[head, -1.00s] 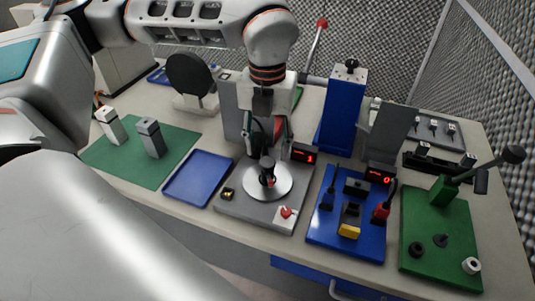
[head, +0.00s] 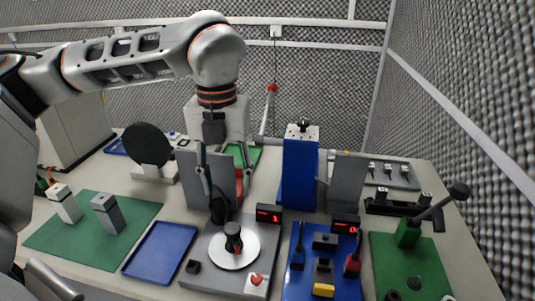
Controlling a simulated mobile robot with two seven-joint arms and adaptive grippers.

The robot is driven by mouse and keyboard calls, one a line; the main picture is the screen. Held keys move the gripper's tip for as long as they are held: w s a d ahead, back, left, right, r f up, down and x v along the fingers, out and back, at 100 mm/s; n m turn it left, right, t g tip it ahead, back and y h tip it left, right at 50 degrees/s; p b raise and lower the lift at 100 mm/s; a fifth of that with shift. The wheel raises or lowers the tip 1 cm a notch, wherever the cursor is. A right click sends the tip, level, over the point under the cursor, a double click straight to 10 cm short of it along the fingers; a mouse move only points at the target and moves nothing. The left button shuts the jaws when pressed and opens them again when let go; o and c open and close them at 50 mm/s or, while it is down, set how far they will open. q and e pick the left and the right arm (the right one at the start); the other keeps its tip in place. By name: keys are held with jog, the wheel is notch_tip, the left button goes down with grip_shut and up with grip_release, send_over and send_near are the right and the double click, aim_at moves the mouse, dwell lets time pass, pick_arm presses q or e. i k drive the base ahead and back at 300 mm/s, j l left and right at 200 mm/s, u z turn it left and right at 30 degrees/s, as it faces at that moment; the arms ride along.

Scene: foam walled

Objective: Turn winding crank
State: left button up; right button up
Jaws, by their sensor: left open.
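A white disc (head: 246,249) with an upright black knob (head: 233,236) sits on a grey base (head: 206,277) at the front middle; it looks like a hand crank. A display (head: 269,214) with red digits stands behind it. I cannot tell for sure which of the two is the winding crank. My left gripper (head: 226,172) is open, pointing down, behind and above the disc, apart from the knob. My right gripper is not in view.
A grey upright panel (head: 190,178) and a blue tower (head: 299,170) stand near the gripper. A blue tray (head: 160,252) and a green mat (head: 75,235) lie left. A blue panel (head: 303,286) with connectors lies right. Foam walls close the back and right.

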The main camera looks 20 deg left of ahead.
aim_at(236, 246)
jog(key=k, duration=1)
